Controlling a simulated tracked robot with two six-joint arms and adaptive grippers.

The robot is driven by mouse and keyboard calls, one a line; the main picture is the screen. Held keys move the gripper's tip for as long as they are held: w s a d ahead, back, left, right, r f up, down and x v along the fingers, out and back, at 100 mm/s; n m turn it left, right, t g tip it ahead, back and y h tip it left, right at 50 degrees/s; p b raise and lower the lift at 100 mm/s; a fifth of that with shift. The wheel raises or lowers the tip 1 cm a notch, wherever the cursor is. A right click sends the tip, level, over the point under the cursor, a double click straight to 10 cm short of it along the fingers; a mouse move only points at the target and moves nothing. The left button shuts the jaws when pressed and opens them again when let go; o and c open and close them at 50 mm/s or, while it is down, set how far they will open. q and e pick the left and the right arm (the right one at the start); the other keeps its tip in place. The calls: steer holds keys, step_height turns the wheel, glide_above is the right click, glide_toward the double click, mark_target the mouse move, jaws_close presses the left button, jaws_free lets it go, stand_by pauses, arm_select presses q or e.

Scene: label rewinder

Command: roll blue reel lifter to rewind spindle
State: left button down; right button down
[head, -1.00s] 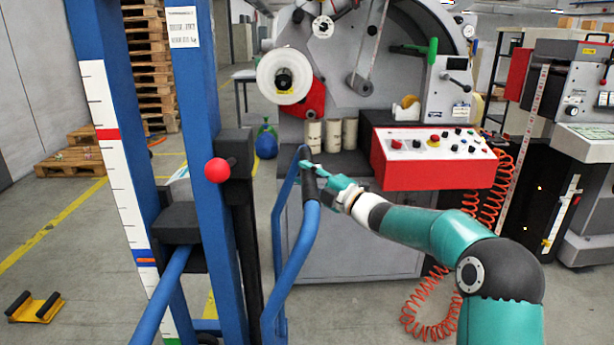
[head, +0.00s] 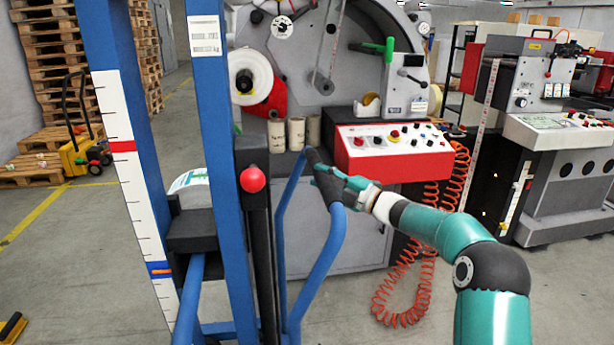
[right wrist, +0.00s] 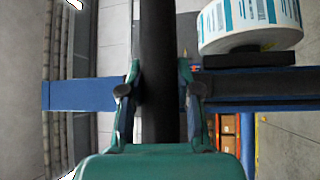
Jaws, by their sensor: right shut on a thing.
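The blue reel lifter (head: 215,120) stands close in front of me, with a blue mast, a red knob (head: 252,179) and a marked white scale strip. A white label reel (head: 188,181) sits on its black platform, partly hidden by the mast; it also shows in the right wrist view (right wrist: 250,28). My right gripper (head: 325,182) is shut on the black grip of the lifter's handle (head: 322,265). In the wrist view its fingers flank that dark bar. The grey rewinder (head: 290,45) stands beyond, with a white roll on a black hub (head: 245,81). I cannot tell which shaft is the rewind spindle.
A red control box (head: 393,166) juts from the rewinder, and a coiled orange hose (head: 408,300) hangs to the floor. Several cream cores (head: 296,133) stand on its ledge. Pallets (head: 45,60) and a yellow truck (head: 80,155) are at left. A yellow chock (head: 12,327) lies near left.

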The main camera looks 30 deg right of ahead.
steer(key=s+d+p, duration=0.3)
steer(key=s+d, duration=0.1)
steer(key=d, duration=0.8)
steer(key=shift+s+r, duration=0.25)
steer(key=shift+s, duration=0.1)
steer(key=c, duration=1.1)
jaws_free()
steer(key=shift+w, duration=0.15)
steer(key=o, duration=0.3)
steer(key=shift+w+f, duration=0.15)
steer(key=v, duration=1.2)
steer(key=shift+f, duration=0.15)
